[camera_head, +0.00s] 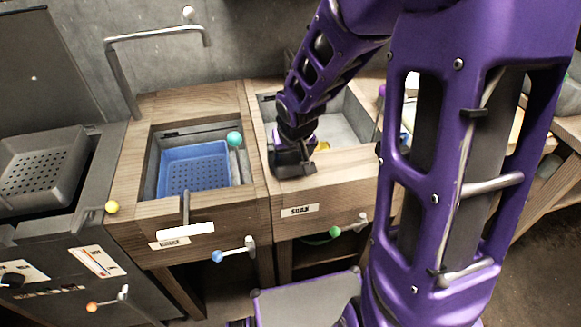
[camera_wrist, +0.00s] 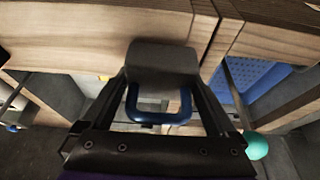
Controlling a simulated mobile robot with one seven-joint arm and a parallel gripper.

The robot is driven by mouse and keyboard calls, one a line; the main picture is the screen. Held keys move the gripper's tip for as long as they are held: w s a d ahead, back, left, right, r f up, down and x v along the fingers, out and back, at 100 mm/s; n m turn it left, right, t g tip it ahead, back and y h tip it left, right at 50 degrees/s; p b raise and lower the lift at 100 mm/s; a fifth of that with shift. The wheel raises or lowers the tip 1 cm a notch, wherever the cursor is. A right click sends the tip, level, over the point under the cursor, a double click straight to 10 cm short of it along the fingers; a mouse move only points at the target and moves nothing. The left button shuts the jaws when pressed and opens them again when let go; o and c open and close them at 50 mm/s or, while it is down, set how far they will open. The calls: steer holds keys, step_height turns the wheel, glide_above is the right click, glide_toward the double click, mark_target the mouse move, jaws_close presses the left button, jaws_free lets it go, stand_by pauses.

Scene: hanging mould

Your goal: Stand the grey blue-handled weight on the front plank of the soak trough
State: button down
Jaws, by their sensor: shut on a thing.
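The grey weight (camera_wrist: 163,60) with its blue handle (camera_wrist: 158,118) is between my gripper's fingers (camera_wrist: 163,85) in the wrist view. My gripper (camera_head: 292,158) is shut on it, over the left part of the front plank (camera_head: 340,163) of the soak trough in the head view. A dark grey block at the gripper's tip there seems to be the weight, at the plank. I cannot tell whether its base touches the wood. The plank also shows in the wrist view (camera_wrist: 80,38). My arm hides part of the trough basin (camera_head: 349,120).
Left of the trough is a wooden basin with a blue perforated basket (camera_head: 195,170) and a teal knob (camera_head: 235,139). A grey perforated basket (camera_head: 45,165) is at far left. A tap (camera_head: 150,37) stands behind. My arm covers the right side.

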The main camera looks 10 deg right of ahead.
steer(key=shift+f, duration=0.85)
steer(key=shift+f+b, duration=0.15)
steer(key=shift+b, duration=0.15)
jaws_free()
steer(key=p+v, duration=0.6)
steer(key=v, duration=0.6)
